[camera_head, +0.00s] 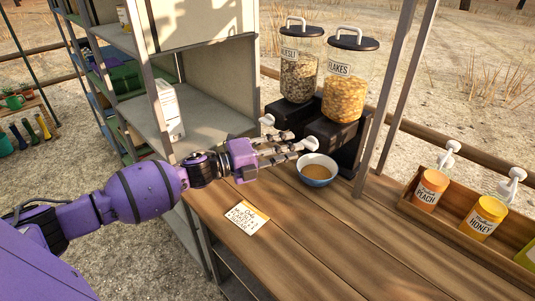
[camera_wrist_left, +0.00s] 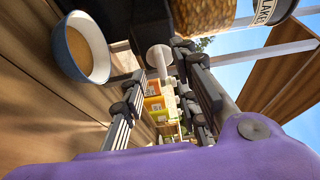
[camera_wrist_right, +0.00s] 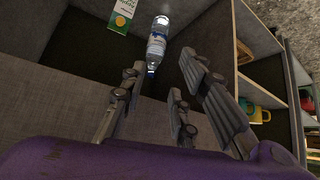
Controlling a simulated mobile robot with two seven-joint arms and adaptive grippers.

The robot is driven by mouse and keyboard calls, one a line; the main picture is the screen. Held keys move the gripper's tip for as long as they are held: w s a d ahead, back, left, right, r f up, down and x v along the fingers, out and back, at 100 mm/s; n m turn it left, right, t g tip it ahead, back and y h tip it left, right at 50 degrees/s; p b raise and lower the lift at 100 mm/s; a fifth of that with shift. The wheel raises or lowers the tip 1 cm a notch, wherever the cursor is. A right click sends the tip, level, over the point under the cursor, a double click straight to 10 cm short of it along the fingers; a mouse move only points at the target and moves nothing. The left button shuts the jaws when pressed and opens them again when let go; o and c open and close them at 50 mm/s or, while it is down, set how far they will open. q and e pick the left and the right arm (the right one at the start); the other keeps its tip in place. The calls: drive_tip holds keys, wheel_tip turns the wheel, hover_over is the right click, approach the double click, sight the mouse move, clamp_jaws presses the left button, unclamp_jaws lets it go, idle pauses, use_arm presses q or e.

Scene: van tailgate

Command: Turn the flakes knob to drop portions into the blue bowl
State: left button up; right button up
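The flakes dispenser (camera_head: 345,92) stands on a black base at the back of the wooden counter, with a white knob (camera_head: 309,143) low on its front. The blue bowl (camera_head: 318,181), holding something brown, sits on the counter just in front. My left gripper (camera_head: 288,148) reaches in from the left, its fingertips close to that knob. In the left wrist view the white knob (camera_wrist_left: 160,57) shows between the spread fingers; contact cannot be told. The bowl (camera_wrist_left: 60,58) lies beside the fingers there. My right gripper (camera_wrist_right: 160,75) is open and empty, facing a shelf.
The muesli dispenser (camera_head: 299,75) with its white knob (camera_head: 267,120) stands left of the flakes. A note card (camera_head: 246,217) lies on the counter. A wooden rack (camera_head: 410,206) with peach and honey jars is at right. A bottle (camera_wrist_right: 157,45) and carton (camera_wrist_right: 122,17) are before my right gripper.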

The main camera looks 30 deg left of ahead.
use_arm(q)
drive_tip(key=v, duration=0.8)
drive_tip(key=shift+a, duration=0.15)
idle(0.5)
